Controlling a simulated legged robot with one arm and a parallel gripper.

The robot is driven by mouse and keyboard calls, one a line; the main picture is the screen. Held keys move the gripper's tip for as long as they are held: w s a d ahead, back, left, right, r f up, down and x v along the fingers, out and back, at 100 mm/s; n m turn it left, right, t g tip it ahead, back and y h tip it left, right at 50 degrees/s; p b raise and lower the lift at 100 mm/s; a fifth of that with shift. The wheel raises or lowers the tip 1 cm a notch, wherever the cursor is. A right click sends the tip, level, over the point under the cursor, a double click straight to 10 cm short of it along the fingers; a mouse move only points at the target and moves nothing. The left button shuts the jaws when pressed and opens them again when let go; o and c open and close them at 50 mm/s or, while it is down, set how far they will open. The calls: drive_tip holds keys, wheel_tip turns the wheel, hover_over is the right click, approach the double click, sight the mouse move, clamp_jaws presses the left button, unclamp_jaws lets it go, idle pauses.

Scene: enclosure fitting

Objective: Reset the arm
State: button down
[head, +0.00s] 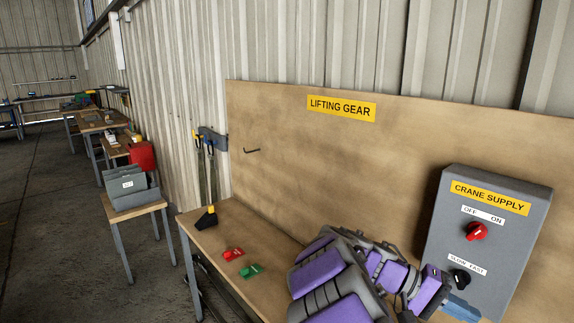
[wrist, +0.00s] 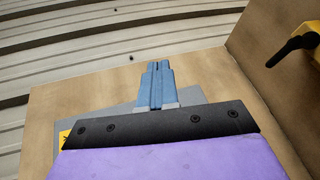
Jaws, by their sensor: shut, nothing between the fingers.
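My arm (head: 345,280) is purple and grey and reaches over the bench at the lower right of the head view. My gripper (head: 460,308) shows there as a blue part just below the front of the grey crane supply box (head: 490,245). In the wrist view my gripper (wrist: 153,68) has its blue fingers together with nothing between them. Part of a grey surface with a yellow patch (wrist: 65,138) shows behind it. The box carries a red knob (head: 475,232) and a black knob (head: 459,277).
The wooden bench (head: 205,238) holds a red item (head: 233,254), a green item (head: 250,270) and a black and yellow piece (head: 207,218). A hook (head: 252,150) sits on the backboard (head: 300,165). A black handle (wrist: 292,48) shows at right in the wrist view.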

drive_tip(key=s+a+f+t+y, duration=0.1)
drive_tip(key=s+a+y, duration=0.2)
drive_tip(key=s, duration=0.3)
drive_tip(key=s+a+f+n+t+y, duration=0.1)
drive_tip(key=s+a+y, duration=0.2)
drive_tip(key=s, duration=0.3)
drive_tip(key=s+a+f+t+y, duration=0.1)
drive_tip(key=s+a+f+y, duration=0.1)
drive_tip(key=s+a+y, duration=0.3)
drive_tip(key=s+a+f+n+t+y, duration=0.1)
drive_tip(key=s+a+f+n+y, duration=0.1)
drive_tip(key=s+a, duration=0.7)
drive_tip(key=shift+a+f+n+t, duration=0.3)
drive_tip(key=shift+a+f+n, duration=0.2)
drive_tip(key=shift+a+f, duration=0.25)
